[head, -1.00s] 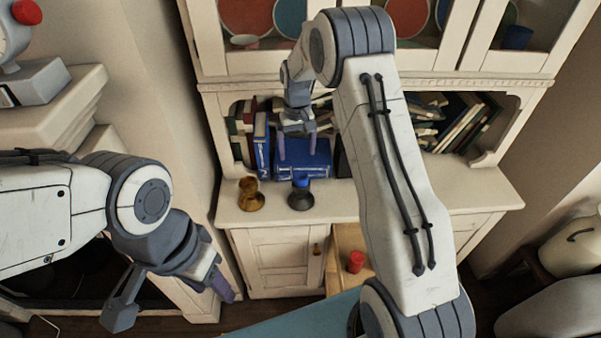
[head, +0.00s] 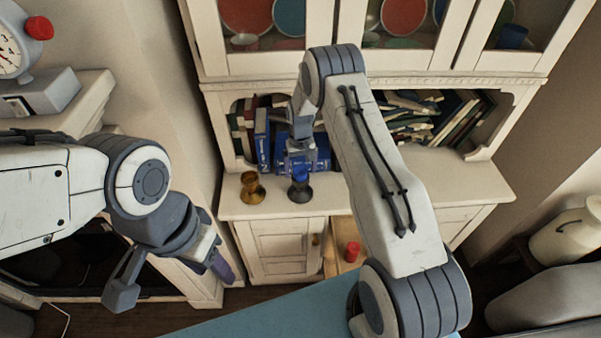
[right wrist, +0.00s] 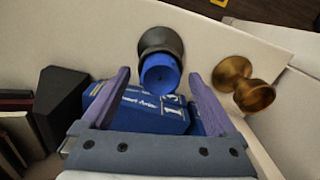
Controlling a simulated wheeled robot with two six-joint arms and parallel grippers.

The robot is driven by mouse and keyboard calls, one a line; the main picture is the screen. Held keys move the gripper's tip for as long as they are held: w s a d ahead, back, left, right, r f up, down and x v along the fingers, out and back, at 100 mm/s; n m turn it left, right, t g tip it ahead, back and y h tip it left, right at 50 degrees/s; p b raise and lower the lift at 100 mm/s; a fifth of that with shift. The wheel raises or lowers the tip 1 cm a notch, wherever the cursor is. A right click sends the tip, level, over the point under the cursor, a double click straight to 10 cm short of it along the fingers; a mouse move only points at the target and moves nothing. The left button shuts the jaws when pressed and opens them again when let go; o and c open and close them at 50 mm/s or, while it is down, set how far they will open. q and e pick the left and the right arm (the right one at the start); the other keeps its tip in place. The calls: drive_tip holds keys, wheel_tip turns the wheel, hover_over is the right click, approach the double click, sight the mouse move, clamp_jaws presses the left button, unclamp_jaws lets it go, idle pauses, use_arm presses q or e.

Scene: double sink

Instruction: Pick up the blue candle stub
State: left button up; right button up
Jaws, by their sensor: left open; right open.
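The blue candle stub (head: 301,174) stands in a dark candle holder (head: 300,193) on the cabinet's counter. In the right wrist view the blue stub (right wrist: 160,76) shows between and beyond the fingertips, with the dark holder (right wrist: 160,41) behind it. My right gripper (head: 300,164) is open and empty, just above the stub in the head view; its fingers (right wrist: 158,77) appear on either side of the stub, with no contact visible. My left gripper (head: 172,281) is open and empty at the lower left, away from the counter.
A brass candle holder (head: 252,189) stands left of the dark one, close by. A red object (head: 352,251) is in an open drawer below. A blue surface (head: 270,312) lies in front.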

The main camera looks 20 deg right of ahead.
drive_tip(key=c, duration=1.4)
drive_tip(key=shift+c, duration=0.3)
drive_tip(key=shift+r, duration=0.1)
